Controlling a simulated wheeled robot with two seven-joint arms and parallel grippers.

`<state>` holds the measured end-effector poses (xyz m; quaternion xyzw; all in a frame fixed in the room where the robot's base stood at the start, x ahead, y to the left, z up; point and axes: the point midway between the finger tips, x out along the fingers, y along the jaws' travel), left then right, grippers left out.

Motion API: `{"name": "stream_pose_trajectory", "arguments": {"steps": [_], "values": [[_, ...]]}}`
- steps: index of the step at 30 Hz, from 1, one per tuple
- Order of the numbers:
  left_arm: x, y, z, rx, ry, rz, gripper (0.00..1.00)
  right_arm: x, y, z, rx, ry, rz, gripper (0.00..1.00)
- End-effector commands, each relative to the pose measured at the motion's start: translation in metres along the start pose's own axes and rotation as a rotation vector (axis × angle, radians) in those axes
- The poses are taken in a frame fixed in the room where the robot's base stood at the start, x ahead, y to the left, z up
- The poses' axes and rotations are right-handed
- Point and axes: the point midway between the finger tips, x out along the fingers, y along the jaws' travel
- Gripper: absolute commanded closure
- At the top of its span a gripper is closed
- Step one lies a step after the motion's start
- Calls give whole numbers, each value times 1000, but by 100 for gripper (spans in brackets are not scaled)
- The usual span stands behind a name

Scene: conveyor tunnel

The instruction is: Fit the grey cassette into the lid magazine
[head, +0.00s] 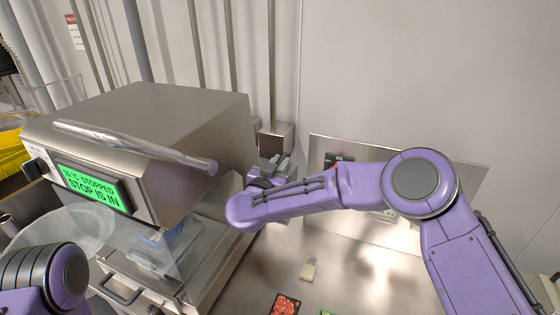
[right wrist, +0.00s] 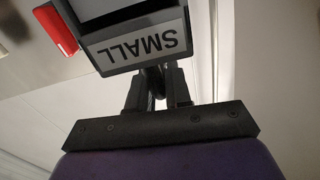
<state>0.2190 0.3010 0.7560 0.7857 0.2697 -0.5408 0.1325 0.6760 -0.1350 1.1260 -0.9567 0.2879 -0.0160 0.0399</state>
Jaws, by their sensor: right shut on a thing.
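My right gripper (head: 274,170) is at the right side of the steel machine, partly hidden by my own wrist. I take this block for the grey cassette. Its far side is out of sight, and I cannot tell whether it touches anything beyond the fingers. I cannot make out the lid magazine for certain. My left arm shows only at the lower left; its gripper is out of the picture.
The steel machine (head: 150,125) has a long bar handle and a green display (head: 92,188) reading STOPPED and STOP IS IN. A black item with red (head: 338,159) is behind my right forearm. A small pale bottle-like item (head: 309,269) and a red card (head: 286,304) lie on the steel surface.

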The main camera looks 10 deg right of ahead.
Motion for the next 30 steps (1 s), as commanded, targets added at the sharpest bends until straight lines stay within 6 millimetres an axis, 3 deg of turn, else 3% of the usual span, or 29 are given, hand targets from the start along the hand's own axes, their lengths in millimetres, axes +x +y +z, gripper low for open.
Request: {"name": "stream_pose_trajectory", "arguments": {"steps": [8, 9, 12, 22, 30], "values": [[3, 0, 1, 0, 0, 0, 51, 0, 0, 7, 2, 1, -1, 100], [3, 0, 1, 0, 0, 0, 51, 0, 0, 7, 2, 1, 0, 78], [3, 0, 1, 0, 0, 0, 51, 0, 0, 7, 2, 1, 0, 52], [6, 1, 3, 0, 0, 0, 51, -6, 0, 9, 1, 0, -2, 52], [29, 3, 12, 0, 0, 0, 51, -65, 0, 11, 0, 4, -6, 52]]}}
